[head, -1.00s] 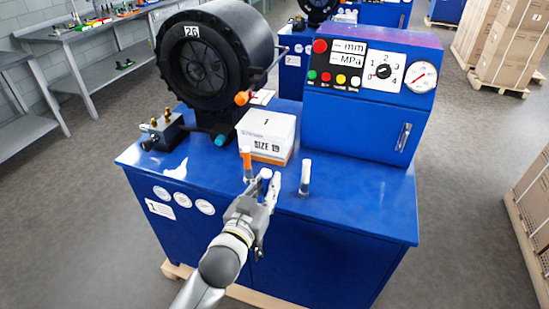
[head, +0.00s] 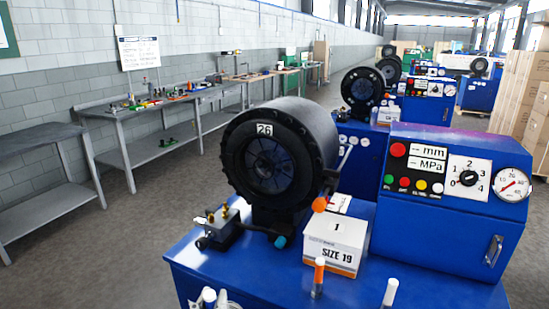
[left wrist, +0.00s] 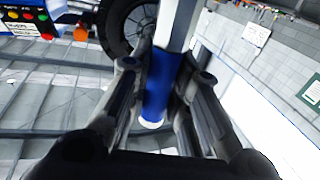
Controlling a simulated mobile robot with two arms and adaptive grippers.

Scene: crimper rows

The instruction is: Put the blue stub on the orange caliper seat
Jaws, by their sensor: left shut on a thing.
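My left gripper (left wrist: 165,72) is shut on the blue stub (left wrist: 157,88), a blue cylinder with a white end, in the left wrist view. I cannot pick out the orange caliper seat for sure; small coloured items (head: 150,100) lie on the long grey bench (head: 125,114) at the back left. My right gripper is not in view.
On the blue machine (head: 440,268) stand an orange-topped stub (head: 319,278), a white-topped stub (head: 389,294), a SIZE 19 box (head: 335,238) and the round black crimper head (head: 300,125). A nearer grey table (head: 40,140) is at left. Open floor (head: 130,235) lies between machine and benches.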

